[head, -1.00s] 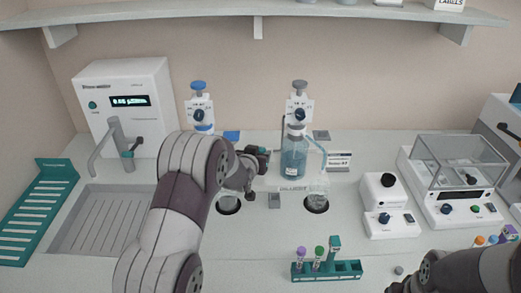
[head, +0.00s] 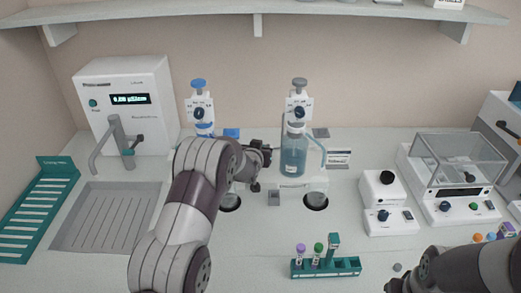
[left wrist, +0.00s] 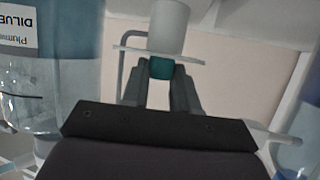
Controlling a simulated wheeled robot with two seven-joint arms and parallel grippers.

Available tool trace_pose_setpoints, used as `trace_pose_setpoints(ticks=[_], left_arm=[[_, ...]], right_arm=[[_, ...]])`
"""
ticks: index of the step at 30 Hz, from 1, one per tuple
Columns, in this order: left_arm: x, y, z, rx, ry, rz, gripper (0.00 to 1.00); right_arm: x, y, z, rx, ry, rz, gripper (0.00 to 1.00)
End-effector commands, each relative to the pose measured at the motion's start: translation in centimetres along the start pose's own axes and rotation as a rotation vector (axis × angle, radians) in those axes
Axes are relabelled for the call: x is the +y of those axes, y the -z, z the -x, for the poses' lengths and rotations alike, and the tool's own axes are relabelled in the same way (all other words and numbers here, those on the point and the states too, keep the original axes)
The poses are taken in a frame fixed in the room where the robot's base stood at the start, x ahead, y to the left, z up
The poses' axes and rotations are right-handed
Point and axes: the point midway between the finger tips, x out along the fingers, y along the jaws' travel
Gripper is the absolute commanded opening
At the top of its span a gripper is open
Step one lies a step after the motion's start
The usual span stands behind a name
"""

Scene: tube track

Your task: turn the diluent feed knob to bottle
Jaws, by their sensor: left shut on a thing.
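The diluent dispenser stands at the back middle in the head view, with a clear blue bottle (head: 294,152), a white head and a dark round knob (head: 299,114). My left gripper (head: 274,149) is just left of this bottle, its tips small and partly hidden by my arm. In the left wrist view, which looks upside down, its two fingers (left wrist: 158,88) are shut on a small teal knob-like part (left wrist: 162,68) beside a pale cylinder (left wrist: 166,25). I cannot read any setting marks on it. A bottle labelled DILUENT (left wrist: 45,75) is close on the left there. My right gripper is not clearly visible.
A blue-topped dispenser (head: 200,105) stands left of the diluent one. A sink (head: 105,218), a white meter (head: 125,105), a teal tube rack (head: 325,267), a small mixer (head: 388,205) and a glass-covered balance (head: 455,175) stand around. The counter front left of the tube rack is clear.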

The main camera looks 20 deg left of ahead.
Motion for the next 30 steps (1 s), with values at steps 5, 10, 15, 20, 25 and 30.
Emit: trace_pose_setpoints(ticks=[5,10,15,20,25,30], left_arm=[[0.4,0.4,-0.1,0.010,0.100,0.045,0.00],[0.7,1.4,0.3,0.004,0.232,0.099,0.00],[0.7,0.9,0.1,0.006,0.327,0.136,0.00],[0.6,0.4,-0.1,0.006,0.349,0.144,0.00],[0.6,0.4,-0.1,0.007,0.348,0.145,0.00],[0.6,0.3,-0.1,0.005,0.348,0.145,0.54]], right_arm=[[0.0,-0.1,-0.8,-0.001,0.000,0.000,0.43],[0.0,0.4,3.6,0.001,0.000,0.000,0.43],[0.0,0.6,5.3,0.000,0.000,0.000,0.43],[0.0,0.6,5.2,0.000,0.000,0.000,0.43],[0.0,0.6,5.1,-0.001,0.000,0.000,0.43],[0.0,0.6,5.1,0.000,0.000,0.000,0.43]])
